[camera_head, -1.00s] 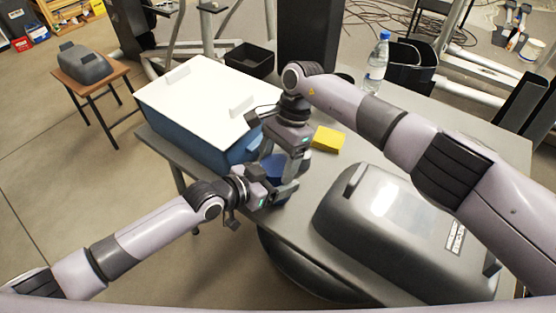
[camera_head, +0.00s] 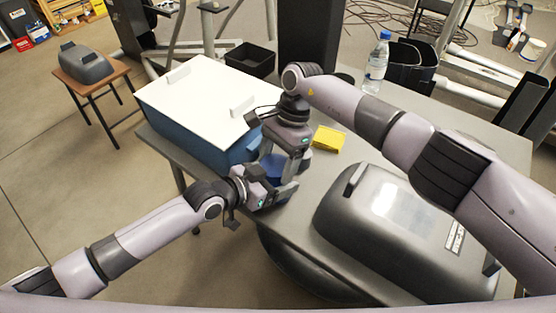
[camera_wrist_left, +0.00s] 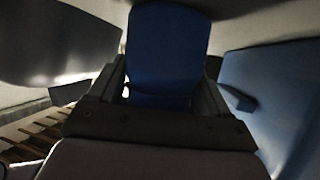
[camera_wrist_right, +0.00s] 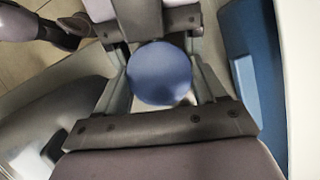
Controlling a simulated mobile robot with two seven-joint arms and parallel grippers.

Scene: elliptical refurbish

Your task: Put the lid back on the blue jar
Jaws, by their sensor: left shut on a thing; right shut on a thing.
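The blue jar (camera_wrist_left: 165,55) stands between the fingers of my left gripper (camera_head: 274,192), which is shut on it. A blue part shows in the head view (camera_head: 272,165), mostly hidden by both grippers. My right gripper (camera_head: 283,172) is above the jar, pointing down, and shut. In the right wrist view a round, smooth blue top (camera_wrist_right: 159,73), which looks like the lid, lies between its fingers. I cannot tell whether the lid touches the jar or sits flat, because the rim is hidden.
A blue box with a white top (camera_head: 200,97) stands close to the left of the grippers. A yellow block (camera_head: 328,139) lies behind them. A grey cover (camera_head: 405,235) fills the table's front right. A water bottle (camera_head: 377,65) stands farther back.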

